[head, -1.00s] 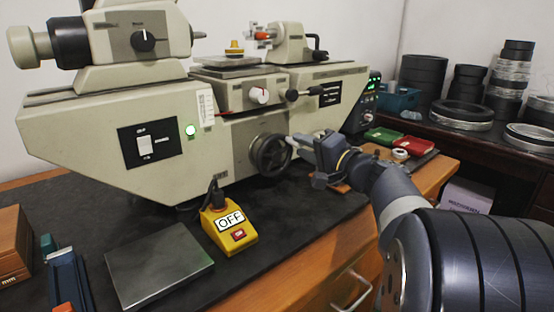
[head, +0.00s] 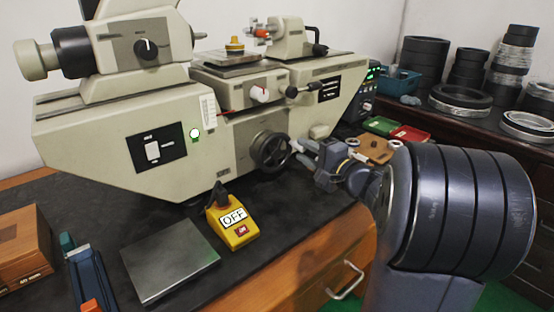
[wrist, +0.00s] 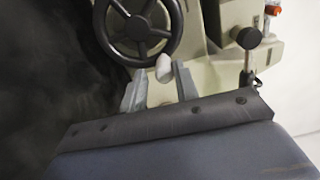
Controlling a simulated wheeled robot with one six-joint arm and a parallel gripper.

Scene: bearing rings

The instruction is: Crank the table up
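The beige measuring machine (head: 110,130) stands on the dark bench mat. Its table (head: 228,64), a grey plate with a small yellow part (head: 235,46) on it, sits at the top middle. The dark crank wheel (head: 270,151) is on the machine's front; the wrist view shows its rim and spokes (wrist: 143,32) at the top. A pale crank knob (wrist: 164,68) stands out from the wheel. My gripper (head: 299,150) is just right of the wheel. In the wrist view its fingers (wrist: 160,80) are apart, with the knob between or just ahead of the fingertips; contact is unclear.
A yellow switch box marked OFF (head: 232,222) and a grey plate (head: 170,260) lie in front of the machine. Green (head: 380,126) and red (head: 410,137) trays are behind my gripper. Stacks of dark rings (head: 425,64) stand at the back right.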

